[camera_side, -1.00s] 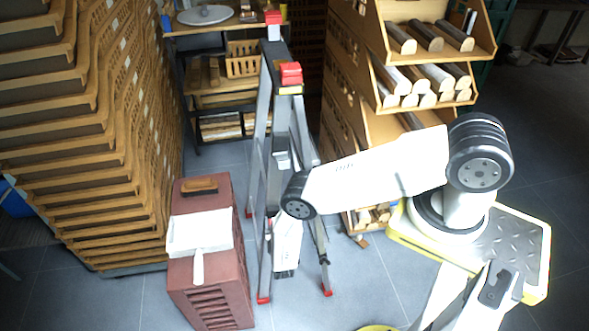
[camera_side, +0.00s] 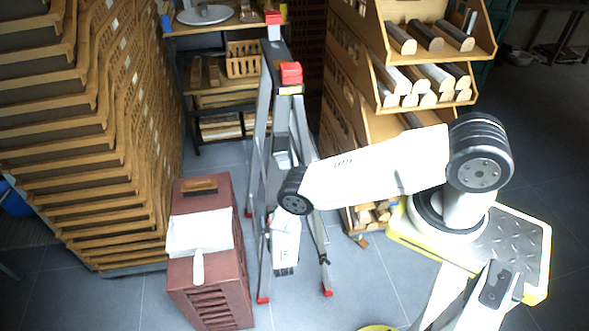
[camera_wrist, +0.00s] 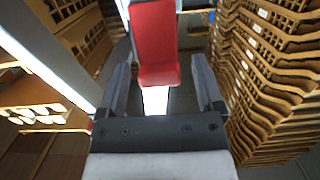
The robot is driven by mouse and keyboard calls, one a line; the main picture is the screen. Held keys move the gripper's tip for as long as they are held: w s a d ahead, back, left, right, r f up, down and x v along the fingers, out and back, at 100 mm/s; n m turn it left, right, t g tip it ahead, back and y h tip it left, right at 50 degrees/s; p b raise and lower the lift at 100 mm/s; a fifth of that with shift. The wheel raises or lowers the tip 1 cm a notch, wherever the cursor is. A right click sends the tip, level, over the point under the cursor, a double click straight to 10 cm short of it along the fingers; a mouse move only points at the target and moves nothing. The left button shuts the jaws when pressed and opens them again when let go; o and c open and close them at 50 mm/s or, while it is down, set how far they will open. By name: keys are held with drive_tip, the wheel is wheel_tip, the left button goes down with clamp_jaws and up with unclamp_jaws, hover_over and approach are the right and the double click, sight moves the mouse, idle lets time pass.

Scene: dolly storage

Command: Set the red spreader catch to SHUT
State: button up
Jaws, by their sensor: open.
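A grey stepladder (camera_side: 262,130) with red caps and red feet stands upright, legs apart, in the middle of the side view. In the wrist view a red part (camera_wrist: 155,38), seemingly the spreader catch, shows ahead of my gripper (camera_wrist: 161,62). My gripper is open, with one dark finger on each side of the red part's lower end. I cannot tell whether the fingers touch it or how deep it lies between them. In the side view my arm and the ladder hide my fingers and the catch. The catch's setting is not readable.
A maroon box (camera_side: 210,275) with a white dustpan (camera_side: 200,232) on it stands close left of the ladder. Stacked wooden racks (camera_side: 90,130) fill the left. A wooden shelf unit (camera_side: 350,100) stands behind right. Grey floor is open in front.

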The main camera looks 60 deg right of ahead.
drive_tip(key=v, duration=0.7)
drive_tip(key=shift+s+a, duration=0.25)
idle(0.5)
drive_tip(key=shift+f+t+h, duration=0.6)
drive_tip(key=shift+f, duration=0.15)
drive_tip(key=shift+x, duration=3.8)
clamp_jaws()
